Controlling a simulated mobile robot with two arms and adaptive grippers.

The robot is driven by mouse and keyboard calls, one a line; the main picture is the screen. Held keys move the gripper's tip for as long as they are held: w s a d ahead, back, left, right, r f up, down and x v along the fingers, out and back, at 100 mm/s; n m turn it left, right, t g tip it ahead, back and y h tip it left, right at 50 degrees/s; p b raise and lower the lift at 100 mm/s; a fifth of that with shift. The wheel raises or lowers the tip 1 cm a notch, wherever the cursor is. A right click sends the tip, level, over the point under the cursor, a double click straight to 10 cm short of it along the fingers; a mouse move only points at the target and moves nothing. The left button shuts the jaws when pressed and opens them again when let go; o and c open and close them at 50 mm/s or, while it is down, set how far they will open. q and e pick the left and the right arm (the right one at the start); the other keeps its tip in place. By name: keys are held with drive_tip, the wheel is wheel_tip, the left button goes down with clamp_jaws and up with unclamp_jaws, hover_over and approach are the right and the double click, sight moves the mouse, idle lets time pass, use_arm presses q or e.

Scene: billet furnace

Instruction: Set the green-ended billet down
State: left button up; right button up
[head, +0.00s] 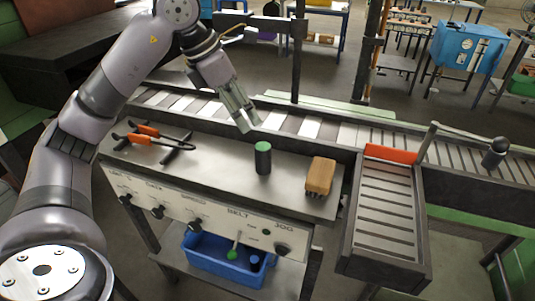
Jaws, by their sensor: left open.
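The green-ended billet (263,159) is a dark cylinder with a green top. It stands upright on the grey bench top (222,172), between the tongs and the brush. My left gripper (246,122) is open and empty, above and a little to the left of the billet, pointing down and apart from it in the picture. My right gripper does not show.
Orange-handled tongs (152,136) lie on a rack at the bench's left. A wooden brush (320,176) lies at the right. A blue bin (226,259) sits below.

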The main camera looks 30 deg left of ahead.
sight(261, 147)
use_arm(q)
drive_tip(key=x, duration=0.3)
drive_tip(key=p+x, duration=0.1)
drive_tip(key=x, duration=0.7)
drive_tip(key=shift+a+f, duration=0.3)
drive_tip(key=shift+f, duration=0.05)
drive_tip(key=shift+w+d+f+p, duration=0.15)
drive_tip(key=shift+w+f+p, duration=0.05)
drive_tip(key=shift+f+p, duration=0.3)
drive_tip(key=p+x, duration=0.1)
drive_tip(key=x, duration=0.2)
drive_tip(key=shift+w+f, duration=0.25)
drive_tip(key=shift+w, duration=0.05)
drive_tip(key=shift+w+d+f, duration=0.1)
drive_tip(key=shift+f, duration=0.2)
clamp_jaws()
